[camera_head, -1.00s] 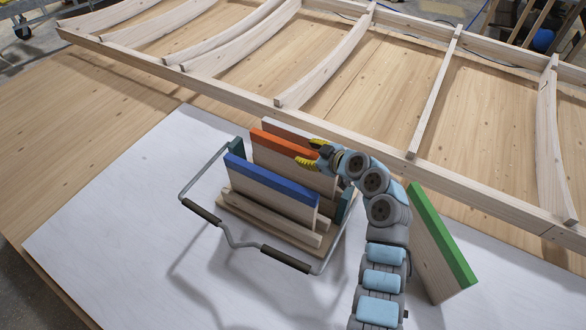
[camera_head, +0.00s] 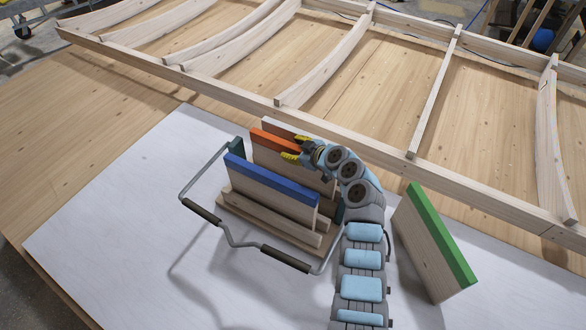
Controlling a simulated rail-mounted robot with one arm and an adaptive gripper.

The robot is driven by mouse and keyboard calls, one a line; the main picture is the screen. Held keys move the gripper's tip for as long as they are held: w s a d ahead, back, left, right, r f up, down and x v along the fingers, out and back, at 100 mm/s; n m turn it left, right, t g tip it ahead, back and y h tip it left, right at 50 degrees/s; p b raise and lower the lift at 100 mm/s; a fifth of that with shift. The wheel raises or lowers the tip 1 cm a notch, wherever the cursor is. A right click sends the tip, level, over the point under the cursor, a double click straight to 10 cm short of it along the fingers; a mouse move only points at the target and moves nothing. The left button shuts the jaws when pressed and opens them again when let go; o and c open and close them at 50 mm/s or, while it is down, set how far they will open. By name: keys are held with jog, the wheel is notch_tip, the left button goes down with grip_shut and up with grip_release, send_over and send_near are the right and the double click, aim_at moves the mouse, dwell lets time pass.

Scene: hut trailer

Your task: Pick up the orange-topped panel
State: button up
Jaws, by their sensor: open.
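The orange-topped panel (camera_head: 273,140) stands upright in a carrier (camera_head: 229,205) with grey tube handles. It sits behind the blue-topped panel, and its right end is hidden by my gripper. My gripper (camera_head: 292,147) is open, its yellow fingertips at the right part of the orange top edge. One finger shows on the near side and one on the far side of that edge; I cannot tell whether they touch it.
A green-topped panel (camera_head: 438,243) leans to the right of my arm. A wooden frame (camera_head: 240,95) lies behind. The white board (camera_head: 110,225) is clear at left.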

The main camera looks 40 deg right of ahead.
grip_shut()
dwell(0.4)
